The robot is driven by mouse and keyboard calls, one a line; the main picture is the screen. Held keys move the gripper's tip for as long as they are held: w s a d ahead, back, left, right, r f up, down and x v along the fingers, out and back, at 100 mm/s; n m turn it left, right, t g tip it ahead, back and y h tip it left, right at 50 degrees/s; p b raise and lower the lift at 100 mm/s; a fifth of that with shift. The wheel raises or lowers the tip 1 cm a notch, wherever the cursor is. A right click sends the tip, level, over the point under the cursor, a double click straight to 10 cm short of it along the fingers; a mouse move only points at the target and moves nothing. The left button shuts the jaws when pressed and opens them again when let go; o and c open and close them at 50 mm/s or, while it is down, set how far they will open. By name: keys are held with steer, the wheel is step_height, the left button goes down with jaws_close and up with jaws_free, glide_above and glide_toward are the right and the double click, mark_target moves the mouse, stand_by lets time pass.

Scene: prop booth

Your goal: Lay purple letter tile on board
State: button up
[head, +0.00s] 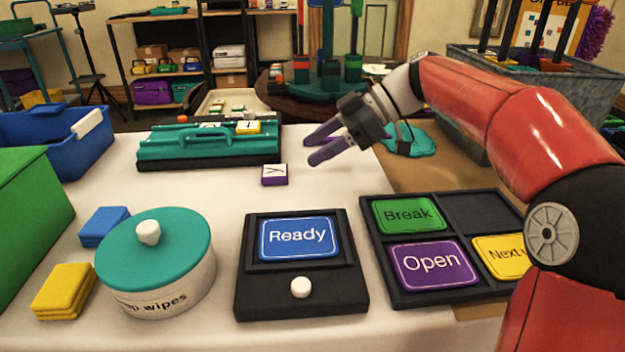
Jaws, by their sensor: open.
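The purple letter tile (274,175) lies on the white tabletop, with a pale lettered top face and purple sides. My gripper (309,150) is open, its two purple fingers pointing left, to the right of and above the tile in the picture. The fingers look apart from the tile, and nothing shows between them. No surface is clearly marked as the letter board. A teal case (165,147) behind the tile bears a yellow tile (248,127) and a white tile. A pale tray (208,103) with several small tiles stands farther back.
A black sign holder (253,300) reading "Ready" and a sign rack (382,285) stand in front. A teal-lidded wipes tub (188,245), colored blocks, a green box (28,215) and a blue bin (50,140) crowd the left. Tabletop around the tile is clear.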

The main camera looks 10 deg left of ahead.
mark_target(278, 170)
steer(key=x, duration=0.7)
steer(key=shift+a+f, duration=0.1)
steer(key=shift+a, duration=0.2)
steer(key=shift+c, duration=0.3)
steer(key=c, duration=0.7)
steer(key=shift+c, duration=0.2)
step_height(278, 170, up, 20)
steer(key=p, duration=0.4)
